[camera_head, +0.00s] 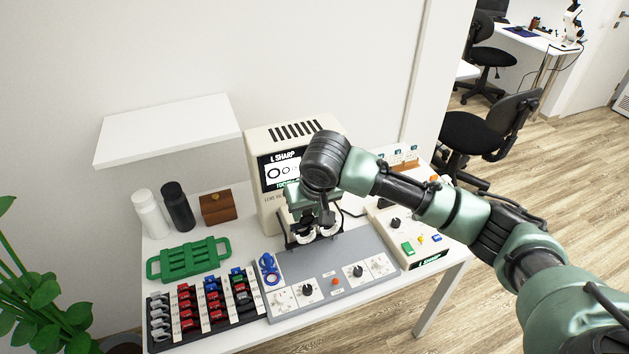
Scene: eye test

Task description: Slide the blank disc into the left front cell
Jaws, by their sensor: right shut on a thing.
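My right gripper (317,216) comes in from the right and points down, just above the trial frame with two white round dials (330,232). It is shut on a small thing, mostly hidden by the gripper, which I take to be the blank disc. The trial frame stands on the grey console (345,258) in front of the cream eye-test machine (265,150). The gripper covers much of the trial frame, so I cannot make out its left front cell or whether the disc touches it. My left gripper is not in view.
A lens rack (246,316) with red, blue, green and black pieces stands at the front left. Behind it are a green tray (154,268), two bottles (177,207) and a brown box (217,207). A cream control box (411,234) stands right. A white shelf (168,130) hangs above.

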